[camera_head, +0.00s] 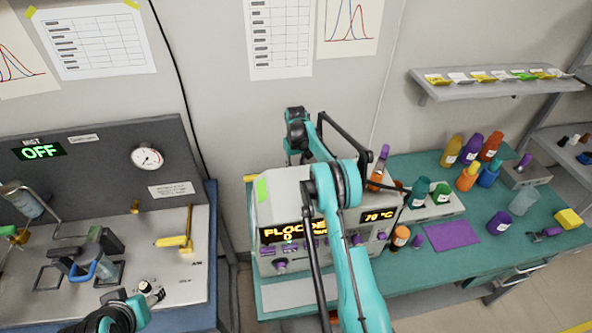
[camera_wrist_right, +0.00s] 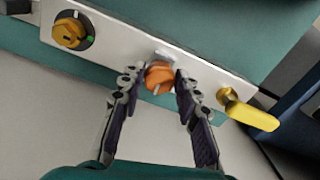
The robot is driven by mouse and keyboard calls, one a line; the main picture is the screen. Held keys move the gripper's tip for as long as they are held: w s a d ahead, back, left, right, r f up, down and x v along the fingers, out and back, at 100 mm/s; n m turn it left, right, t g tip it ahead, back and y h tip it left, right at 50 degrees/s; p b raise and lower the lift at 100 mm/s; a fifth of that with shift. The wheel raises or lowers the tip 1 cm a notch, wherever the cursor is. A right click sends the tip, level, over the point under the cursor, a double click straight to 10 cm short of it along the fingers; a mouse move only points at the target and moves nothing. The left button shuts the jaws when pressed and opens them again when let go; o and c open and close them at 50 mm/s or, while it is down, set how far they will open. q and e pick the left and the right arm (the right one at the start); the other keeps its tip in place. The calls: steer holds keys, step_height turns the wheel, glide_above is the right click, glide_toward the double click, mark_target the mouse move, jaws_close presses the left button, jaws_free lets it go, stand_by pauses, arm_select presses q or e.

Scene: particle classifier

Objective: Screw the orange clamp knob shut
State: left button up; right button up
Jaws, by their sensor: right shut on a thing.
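The orange clamp knob (camera_wrist_right: 160,76) shows in the right wrist view. It sits at the lower edge of a pale panel (camera_wrist_right: 190,70), beneath a small light bracket. My right gripper (camera_wrist_right: 160,84) has one finger on each side of the knob and is shut on it. A pale ridge shows on the knob's face. In the head view I cannot make out the knob or the right fingertips, because my right arm and the flocculator box (camera_head: 280,215) are in the way. My left arm reaches in at the bottom left of the head view; its fingers are not clear.
In the wrist view a yellow handle (camera_wrist_right: 250,111) sticks out right of the knob, and a yellow dial (camera_wrist_right: 69,33) is at the left. In the head view, bottles (camera_head: 470,150) and a purple mat (camera_head: 452,236) are on the teal bench (camera_head: 440,268).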

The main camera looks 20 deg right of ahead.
steer(key=o, duration=1.2)
steer(key=shift+c, duration=0.2)
step_height(320, 180, up, 12)
